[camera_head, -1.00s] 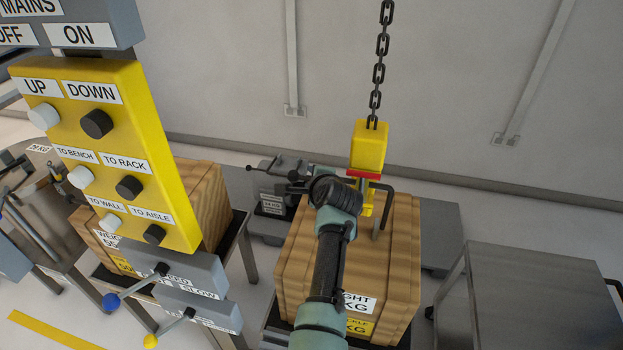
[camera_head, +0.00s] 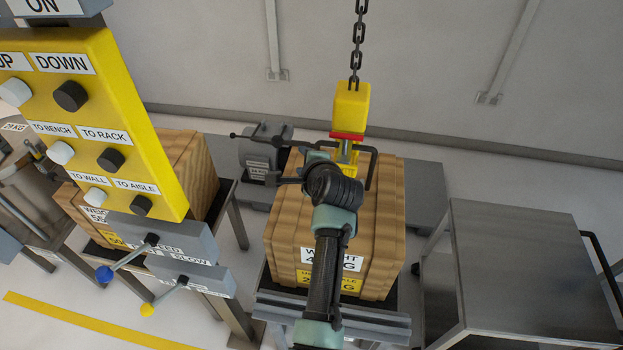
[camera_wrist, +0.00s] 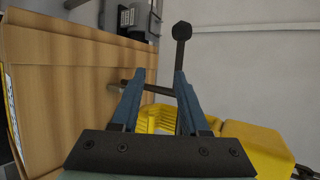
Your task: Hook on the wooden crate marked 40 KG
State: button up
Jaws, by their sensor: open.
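The wooden crate (camera_head: 390,215) stands below the hoist; my arm covers part of its weight label (camera_head: 345,259), where a 4 shows. It fills the left of the wrist view (camera_wrist: 70,100). The yellow hook block (camera_head: 350,105), with a red band, hangs on a chain (camera_head: 357,45) just over the crate top. A dark bent bar (camera_head: 373,165) shows beside the hook. My gripper (camera_wrist: 158,78) is open at the hook. In the wrist view a dark knobbed rod (camera_wrist: 181,60) runs between its blue fingers. Whether the hook engages the crate's bar is hidden.
The yellow control panel (camera_head: 100,120) with several knobs and two levers is at left. Another crate (camera_head: 195,165) stands behind it. A grey metal trolley (camera_head: 520,250) stands at right. A grey machine (camera_head: 265,150) is behind the crate.

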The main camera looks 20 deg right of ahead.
jog(key=s, duration=0.6)
jog(key=shift+a, duration=0.4)
jog(key=shift+s, duration=0.1)
jog(key=shift+c, duration=0.3)
